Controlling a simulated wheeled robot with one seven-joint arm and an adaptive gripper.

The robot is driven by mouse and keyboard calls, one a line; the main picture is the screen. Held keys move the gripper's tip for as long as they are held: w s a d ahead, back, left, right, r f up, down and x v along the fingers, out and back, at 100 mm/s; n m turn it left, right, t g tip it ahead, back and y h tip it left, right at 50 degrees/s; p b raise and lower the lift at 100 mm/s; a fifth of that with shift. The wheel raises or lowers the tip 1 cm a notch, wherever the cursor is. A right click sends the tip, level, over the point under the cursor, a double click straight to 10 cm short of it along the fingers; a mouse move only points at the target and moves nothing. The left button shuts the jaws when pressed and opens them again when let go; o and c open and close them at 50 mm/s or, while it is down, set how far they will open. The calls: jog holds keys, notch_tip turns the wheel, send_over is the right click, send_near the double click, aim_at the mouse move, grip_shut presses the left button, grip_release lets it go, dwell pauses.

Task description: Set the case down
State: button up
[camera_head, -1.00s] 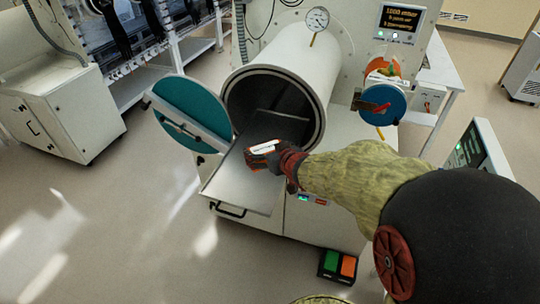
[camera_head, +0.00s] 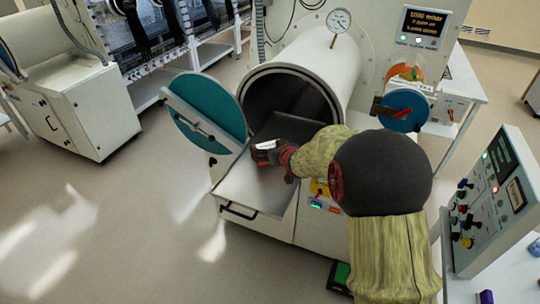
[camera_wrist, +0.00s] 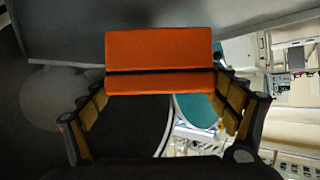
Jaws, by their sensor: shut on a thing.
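The case (camera_wrist: 160,62) is a small orange box with a dark seam, seen close up in the wrist view. In the head view the case (camera_head: 264,150) shows as a small box with a white top. My gripper (camera_wrist: 160,95) is shut on it, with one finger on each side. In the head view my gripper (camera_head: 277,154) is over the pulled-out metal tray (camera_head: 240,192) in front of the open chamber. I cannot tell whether the case touches the tray.
The round chamber (camera_head: 330,62) is open behind the tray. Its teal door (camera_head: 205,105) stands swung out to the left. A control panel (camera_head: 495,185) stands on the right. The front of the tray is bare.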

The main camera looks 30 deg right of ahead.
jog(key=shift+f+b, duration=0.35)
jog(key=shift+f, duration=1.05)
jog(key=o, duration=1.2)
jog(key=shift+c, duration=0.2)
